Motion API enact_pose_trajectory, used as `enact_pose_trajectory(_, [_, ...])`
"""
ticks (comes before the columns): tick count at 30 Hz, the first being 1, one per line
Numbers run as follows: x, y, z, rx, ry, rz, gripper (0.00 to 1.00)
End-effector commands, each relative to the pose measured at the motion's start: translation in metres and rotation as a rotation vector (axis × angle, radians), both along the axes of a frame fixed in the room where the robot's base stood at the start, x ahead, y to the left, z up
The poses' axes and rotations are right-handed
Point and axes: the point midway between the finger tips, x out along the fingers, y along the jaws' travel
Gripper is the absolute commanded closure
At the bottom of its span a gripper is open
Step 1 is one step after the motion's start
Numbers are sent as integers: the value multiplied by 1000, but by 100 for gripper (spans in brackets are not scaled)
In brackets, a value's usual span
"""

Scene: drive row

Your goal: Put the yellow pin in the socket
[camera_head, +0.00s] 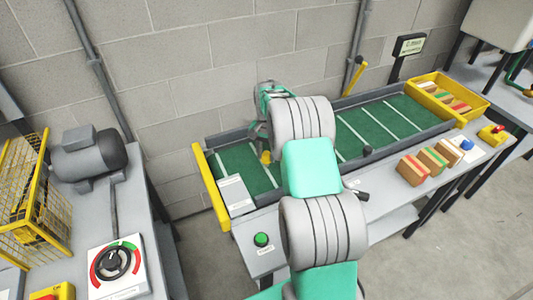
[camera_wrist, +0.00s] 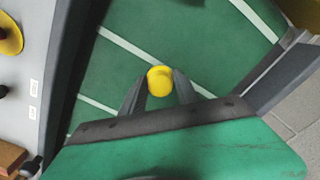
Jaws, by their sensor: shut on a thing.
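The yellow pin (camera_wrist: 160,81) shows as a round yellow top between the two dark fingers of my gripper (camera_wrist: 159,88) in the wrist view. My gripper is shut on it, over the green belt. In the head view a small yellow patch of the pin (camera_head: 265,157) shows beside my arm, above the left part of the belt. I cannot tell how far it is above the belt. No socket is clearly recognisable. A yellow disc (camera_wrist: 9,36) with a dark middle is cut off at the left edge of the wrist view; I cannot tell what it is.
The green belt (camera_head: 373,125) with white lines runs between grey rails. A yellow tray (camera_head: 479,103) with blocks stands at its right end. Several striped blocks (camera_head: 413,169), a green button (camera_head: 261,239) and a white plate (camera_head: 235,194) lie along the front. A wall is behind.

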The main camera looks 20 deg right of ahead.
Motion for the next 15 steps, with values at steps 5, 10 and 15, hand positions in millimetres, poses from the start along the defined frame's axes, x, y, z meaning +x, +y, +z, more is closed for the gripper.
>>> enact_pose_trajectory(5, [0, 0, 0, 0, 0, 0, 50])
enact_pose_trajectory(10, [0, 0, 0, 0, 0, 0, 41])
enact_pose_trajectory(15, [0, 0, 1, 0, 0, 0, 41])
